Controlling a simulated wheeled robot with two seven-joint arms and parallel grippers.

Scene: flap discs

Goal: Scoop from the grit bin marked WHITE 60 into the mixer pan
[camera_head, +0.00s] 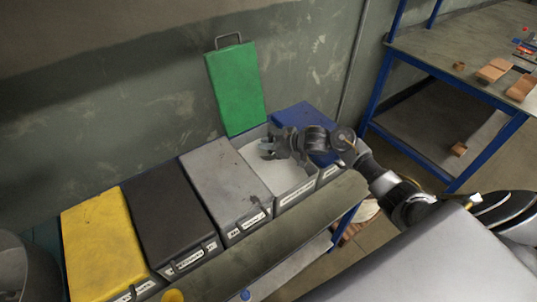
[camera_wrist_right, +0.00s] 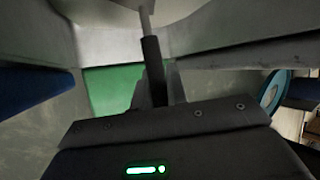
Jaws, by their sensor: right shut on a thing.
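The open grit bin (camera_head: 292,196) holds pale white grit (camera_head: 258,166), and its green lid (camera_head: 237,88) stands raised behind it. Its front label is too small to read. My right gripper (camera_head: 272,148) is over or inside this bin's opening. In the right wrist view my right gripper (camera_wrist_right: 158,92) is shut on a dark handle (camera_wrist_right: 152,62) with a metal shaft (camera_wrist_right: 147,18), which looks like a scoop. The scoop's bowl cannot be made out. A dark round vessel (camera_head: 18,268), possibly the mixer pan, is cut off at the lower left. My left gripper is not in view.
Bins with closed yellow (camera_head: 98,240), black (camera_head: 168,213), grey (camera_head: 222,176) and blue (camera_head: 303,116) lids flank the open bin in one row. A wall stands close behind. A blue-framed workbench (camera_head: 470,62) with blocks stands at the right.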

